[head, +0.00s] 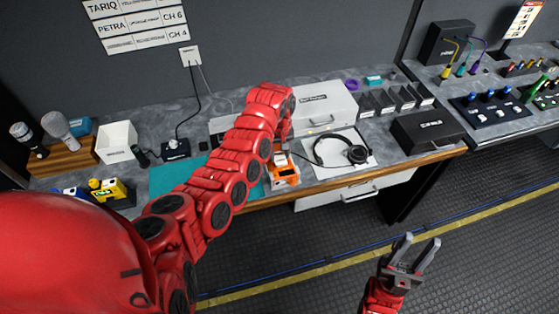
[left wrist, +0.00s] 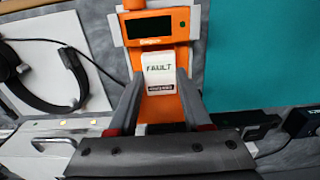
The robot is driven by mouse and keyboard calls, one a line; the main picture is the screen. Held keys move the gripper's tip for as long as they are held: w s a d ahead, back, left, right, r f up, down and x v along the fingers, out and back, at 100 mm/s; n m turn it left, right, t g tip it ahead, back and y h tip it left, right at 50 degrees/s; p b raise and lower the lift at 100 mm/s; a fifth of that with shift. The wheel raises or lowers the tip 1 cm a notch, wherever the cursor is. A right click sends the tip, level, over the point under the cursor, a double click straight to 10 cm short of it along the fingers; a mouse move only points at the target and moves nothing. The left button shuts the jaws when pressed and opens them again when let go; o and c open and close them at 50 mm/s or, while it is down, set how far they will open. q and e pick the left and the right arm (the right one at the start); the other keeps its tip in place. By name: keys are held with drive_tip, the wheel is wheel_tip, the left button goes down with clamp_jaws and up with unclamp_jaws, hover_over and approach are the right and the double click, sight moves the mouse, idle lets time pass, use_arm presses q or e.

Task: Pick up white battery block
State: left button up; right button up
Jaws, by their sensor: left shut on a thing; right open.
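The white battery block (left wrist: 158,72), marked FAULT, sits against the front of an orange device (left wrist: 158,20) with a dark screen. My left gripper (left wrist: 160,90) is shut on the block, one finger on each side. In the head view the orange device (head: 285,178) stands at the bench's front edge, and my left gripper (head: 281,158) is just behind it, partly hidden by my arm. Whether the block is still seated in the device cannot be told. My right gripper (head: 413,252) is open and empty, out over the floor in front of the bench.
Black headphones (head: 342,150) lie on a white sheet right of the device. A teal mat (head: 172,178) lies to its left. A pale case (head: 322,108) stands behind, and a black box (head: 428,130) at the right. The floor in front is clear.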

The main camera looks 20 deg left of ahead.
sight(279, 158)
use_arm(q)
drive_tip(key=shift+r+p, duration=0.7)
drive_tip(key=shift+r, duration=1.85)
